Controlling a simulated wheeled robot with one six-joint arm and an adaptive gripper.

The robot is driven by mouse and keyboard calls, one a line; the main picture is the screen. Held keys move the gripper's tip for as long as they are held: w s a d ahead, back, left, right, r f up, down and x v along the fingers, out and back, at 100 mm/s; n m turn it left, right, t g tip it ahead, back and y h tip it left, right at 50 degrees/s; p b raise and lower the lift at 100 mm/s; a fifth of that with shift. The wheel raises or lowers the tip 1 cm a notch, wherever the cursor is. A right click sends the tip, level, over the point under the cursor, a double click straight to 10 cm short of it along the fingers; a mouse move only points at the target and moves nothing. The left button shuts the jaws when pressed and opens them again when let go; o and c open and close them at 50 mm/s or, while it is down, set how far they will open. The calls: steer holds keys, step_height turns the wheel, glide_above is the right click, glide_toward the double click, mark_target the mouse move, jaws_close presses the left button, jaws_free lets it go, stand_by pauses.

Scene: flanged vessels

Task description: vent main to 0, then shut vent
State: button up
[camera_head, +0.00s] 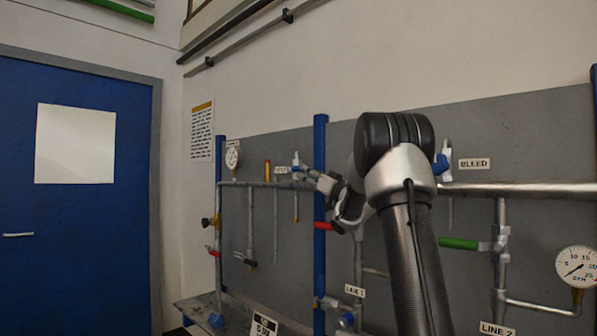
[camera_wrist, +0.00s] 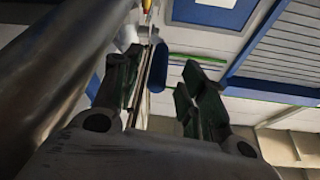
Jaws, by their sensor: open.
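In the head view a small blue valve handle (camera_head: 296,164) sits on the pipework left of the blue post, beside a small label (camera_head: 282,170) that looks like "VENT". My gripper (camera_head: 304,172) is just right of this handle, its jaws open; whether it touches the handle cannot be told. In the wrist view my gripper (camera_wrist: 162,72) has its fingers apart, with a rounded blue piece (camera_wrist: 159,68) showing between them. A round white gauge (camera_head: 232,157) stands at the upper left of the pipework; its label and needle are too small to read.
A "BLEED" label (camera_head: 474,163) is beside another blue handle (camera_head: 440,164), partly behind my arm. A red lever (camera_head: 324,226), a green lever (camera_head: 458,243) and a larger gauge (camera_head: 577,268) are on nearby pipes. A blue post (camera_head: 320,150) stands near my gripper. A blue door (camera_head: 75,210) is left.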

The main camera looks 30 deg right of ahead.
mark_target(297, 169)
steer(key=x, duration=0.5)
steer(key=shift+c, duration=0.4)
jaws_close()
